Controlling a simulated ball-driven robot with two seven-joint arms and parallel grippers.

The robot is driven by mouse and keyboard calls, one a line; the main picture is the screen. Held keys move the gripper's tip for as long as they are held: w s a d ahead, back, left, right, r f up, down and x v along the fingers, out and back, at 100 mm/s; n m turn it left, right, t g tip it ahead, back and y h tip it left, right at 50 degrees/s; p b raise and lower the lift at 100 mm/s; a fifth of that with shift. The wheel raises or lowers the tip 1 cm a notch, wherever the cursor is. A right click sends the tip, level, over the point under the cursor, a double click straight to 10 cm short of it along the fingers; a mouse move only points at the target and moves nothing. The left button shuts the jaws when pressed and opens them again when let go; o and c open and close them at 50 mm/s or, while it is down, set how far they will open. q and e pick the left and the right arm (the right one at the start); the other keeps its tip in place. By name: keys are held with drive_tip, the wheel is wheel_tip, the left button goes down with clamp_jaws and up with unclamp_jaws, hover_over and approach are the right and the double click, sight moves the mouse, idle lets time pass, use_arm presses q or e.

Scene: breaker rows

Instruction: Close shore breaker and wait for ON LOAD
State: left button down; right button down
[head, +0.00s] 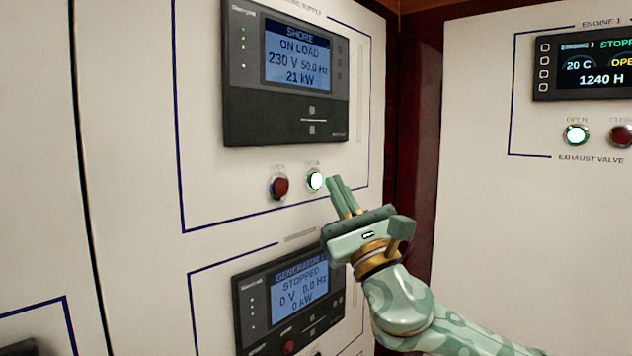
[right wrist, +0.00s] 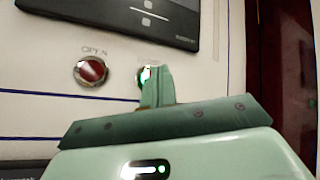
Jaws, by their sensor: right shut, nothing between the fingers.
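The shore supply panel (head: 230,120) shows a display (head: 298,57) reading SHORE, ON LOAD, 230 V, 50.0 Hz and 21 kW. Below it are a dark red OPEN button (head: 278,187) and a lit white-green button (head: 315,180). My right gripper (head: 336,182) is shut and empty, its fingertips just right of the lit button. In the right wrist view the fingertips (right wrist: 153,72) partly cover the lit button (right wrist: 142,76), and the red button (right wrist: 91,71) is to the left. I cannot tell whether the fingers touch the button. My left gripper is not in view.
A generator panel (head: 240,300) below reads STOPPED, 0 V and 0 kW. On the right wall, an engine 1 display (head: 590,62) reads STOPPED, above a lit green OPEN button (head: 576,134) and a dark red button (head: 620,136). My right arm crosses the lower right.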

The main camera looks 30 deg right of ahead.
drive_tip(key=shift+s+d, duration=0.25)
drive_tip(key=shift+s, duration=0.45)
drive_tip(key=shift+s+d, duration=0.3)
drive_tip(key=shift+s, duration=0.35)
drive_tip(key=shift+s+d, duration=0.25)
drive_tip(key=shift+s, duration=0.45)
